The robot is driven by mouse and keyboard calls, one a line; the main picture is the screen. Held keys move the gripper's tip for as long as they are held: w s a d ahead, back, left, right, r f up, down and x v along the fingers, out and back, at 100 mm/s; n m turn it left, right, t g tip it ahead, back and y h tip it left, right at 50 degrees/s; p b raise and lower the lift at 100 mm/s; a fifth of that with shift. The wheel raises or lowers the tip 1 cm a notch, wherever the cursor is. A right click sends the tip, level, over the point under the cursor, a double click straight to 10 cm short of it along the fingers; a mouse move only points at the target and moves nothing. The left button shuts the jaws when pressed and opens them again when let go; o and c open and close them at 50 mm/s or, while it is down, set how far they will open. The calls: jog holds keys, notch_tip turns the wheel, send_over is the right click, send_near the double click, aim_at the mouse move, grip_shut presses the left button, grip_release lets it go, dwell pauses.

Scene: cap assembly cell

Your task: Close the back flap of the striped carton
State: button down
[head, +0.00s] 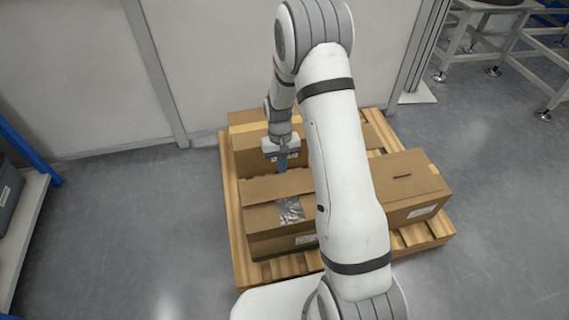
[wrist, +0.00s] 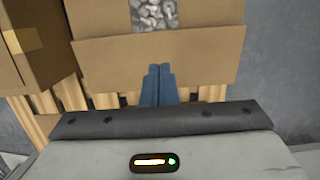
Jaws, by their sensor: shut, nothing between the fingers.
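The carton with a silver foil-like band (head: 289,209) across its top stands at the front left of the pallet; I take it as the striped carton. A brown panel (head: 262,188) runs along its back edge; I cannot tell its exact angle. The wrist view shows the band above a wide brown panel (wrist: 200,55). My gripper (head: 282,162) points down at the carton's back side, its blue fingers shut and empty. In the wrist view the fingertips (wrist: 160,70) overlap the panel's lower edge; contact is unclear. My arm hides the carton's right part.
A taped carton (head: 245,150) stands close behind, and another carton (head: 400,185) stands at the right. All are on a wooden pallet (head: 232,225) near a pale wall panel (head: 80,80). A shelf (head: 25,225) is at the far left. The floor (head: 130,240) left of the pallet is clear.

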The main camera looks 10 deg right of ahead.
aim_at(284, 196)
jog(key=f+b, duration=0.1)
jog(key=f, duration=0.2)
jog(key=s+f+b, duration=0.1)
jog(key=f, duration=0.2)
jog(key=f+b, duration=0.1)
jog(key=f, duration=0.2)
jog(key=shift+s+f, duration=0.3)
jog(key=shift+s, duration=0.05)
jog(key=shift+f, duration=0.1)
jog(key=shift+s+f, duration=0.25)
jog(key=shift+f, duration=0.25)
jog(key=shift+s+f, duration=0.25)
jog(key=shift+f, duration=0.25)
jog(key=shift+r+p, duration=0.95)
jog(key=shift+r, duration=0.5)
notch_tip(284, 196, up, 13)
jog(key=p, duration=0.5)
jog(key=shift+f, duration=0.2)
jog(key=shift+r, duration=0.1)
